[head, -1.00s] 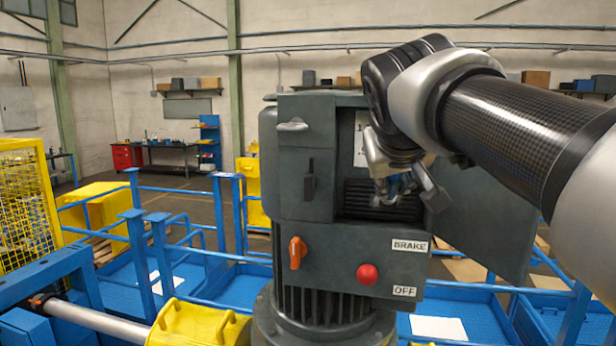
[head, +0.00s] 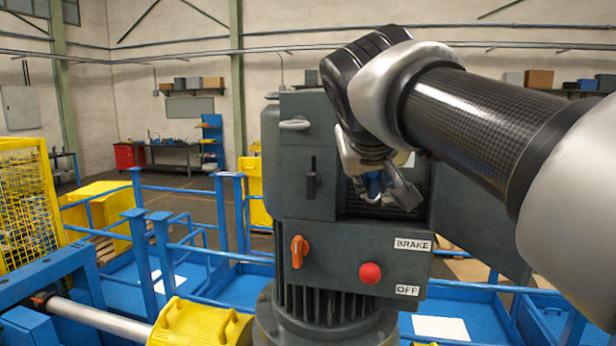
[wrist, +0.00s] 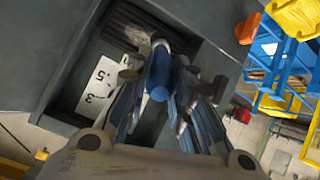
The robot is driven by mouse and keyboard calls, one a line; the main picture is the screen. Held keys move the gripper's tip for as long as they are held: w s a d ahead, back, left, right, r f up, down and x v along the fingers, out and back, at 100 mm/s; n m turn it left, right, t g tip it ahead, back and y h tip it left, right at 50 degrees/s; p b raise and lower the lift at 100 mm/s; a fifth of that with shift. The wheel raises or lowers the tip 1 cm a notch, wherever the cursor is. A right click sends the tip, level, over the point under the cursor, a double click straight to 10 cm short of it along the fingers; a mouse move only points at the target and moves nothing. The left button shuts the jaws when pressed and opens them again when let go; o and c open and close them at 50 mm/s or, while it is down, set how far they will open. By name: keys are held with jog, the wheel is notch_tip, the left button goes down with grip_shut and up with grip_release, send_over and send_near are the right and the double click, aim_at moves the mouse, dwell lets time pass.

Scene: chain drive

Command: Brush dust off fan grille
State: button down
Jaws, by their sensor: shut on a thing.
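The dark slatted fan grille (head: 356,205) sits low inside the open recess of the grey motor housing (head: 300,240). Its ribs also show in the wrist view (wrist: 128,30). My gripper (head: 384,194) is in front of the recess. In the wrist view its fingers (wrist: 165,90) are shut on a blue round-ended handle (wrist: 158,85), which I take to be the brush. The handle also shows as a small blue patch in the head view (head: 375,185).
An open cover panel (head: 465,225) hangs right of the recess. An orange switch (head: 298,251) and a red button (head: 370,273) stick out below it. A white marked card (wrist: 97,90) is inside the recess. Blue railings (head: 140,250) stand left.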

jog(key=shift+s+a+b, duration=0.25)
jog(key=shift+s+b, duration=0.05)
jog(key=shift+s, duration=0.55)
jog(key=shift+s+a+b, duration=0.2)
jog(key=shift+s+b, duration=0.05)
jog(key=shift+s, duration=0.55)
jog(key=shift+s+a+b, duration=0.25)
jog(key=shift+s+b, duration=0.05)
jog(key=shift+s, duration=0.55)
jog(key=s, duration=0.1)
jog(key=s+a+b, duration=0.1)
jog(key=shift+s, duration=0.4)
